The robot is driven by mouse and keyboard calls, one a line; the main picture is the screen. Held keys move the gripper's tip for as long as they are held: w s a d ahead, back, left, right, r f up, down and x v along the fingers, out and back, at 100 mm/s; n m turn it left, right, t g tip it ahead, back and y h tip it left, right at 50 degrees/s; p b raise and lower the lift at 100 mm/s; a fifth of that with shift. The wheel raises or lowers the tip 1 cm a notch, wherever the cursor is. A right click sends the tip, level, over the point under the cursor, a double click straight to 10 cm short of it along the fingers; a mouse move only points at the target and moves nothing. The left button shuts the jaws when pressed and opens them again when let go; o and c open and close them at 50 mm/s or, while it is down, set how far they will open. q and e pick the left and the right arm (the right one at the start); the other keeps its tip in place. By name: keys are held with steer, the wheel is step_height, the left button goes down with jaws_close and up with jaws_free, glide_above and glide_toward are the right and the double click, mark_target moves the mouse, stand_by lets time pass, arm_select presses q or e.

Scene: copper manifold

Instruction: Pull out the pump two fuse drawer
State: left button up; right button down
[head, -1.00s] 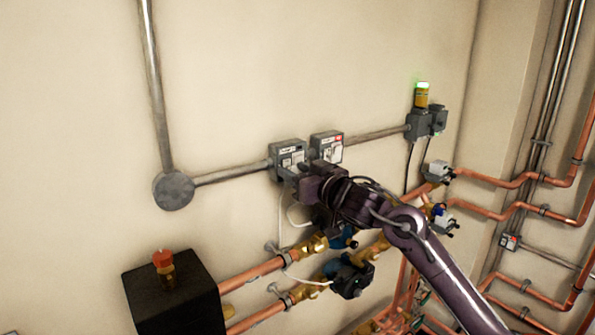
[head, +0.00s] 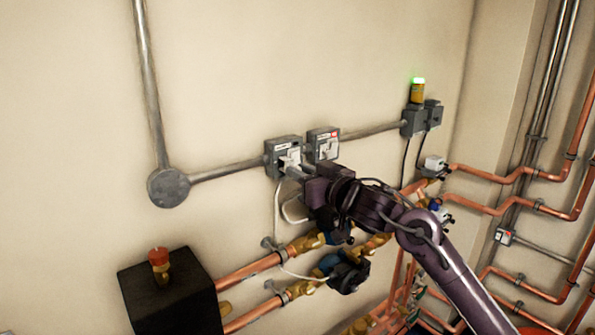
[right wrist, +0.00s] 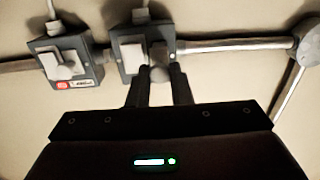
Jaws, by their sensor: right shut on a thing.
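Two grey fuse boxes hang side by side on the wall conduit; their label text is too small to read. My right gripper (head: 291,172) is at the left box (head: 283,145) in the head view, which is the right-hand box (right wrist: 128,70) in the right wrist view. Its fingers (right wrist: 160,88) are shut on that box's pale fuse drawer grip (right wrist: 160,60). The drawer front (head: 290,157) shows white between box and fingers. The other box (head: 319,136), with a red label, has its own white grip (head: 328,150) and is untouched. My left gripper is not in view.
A green-lit beacon (head: 417,91) stands on the conduit at the right. Copper pipes, pumps (head: 347,272) and valves run below my right arm. A black box with a red knob (head: 159,255) is at lower left. The wall above is clear.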

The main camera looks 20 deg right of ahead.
steer(key=c, duration=1.6)
jaws_free()
steer(key=o, duration=0.3)
steer(key=shift+s+d, duration=0.15)
steer(key=shift+s, duration=0.05)
steer(key=b+v, duration=0.3)
steer(key=v, duration=0.4)
steer(key=shift+s, duration=0.4)
steer(key=shift+d, duration=0.1)
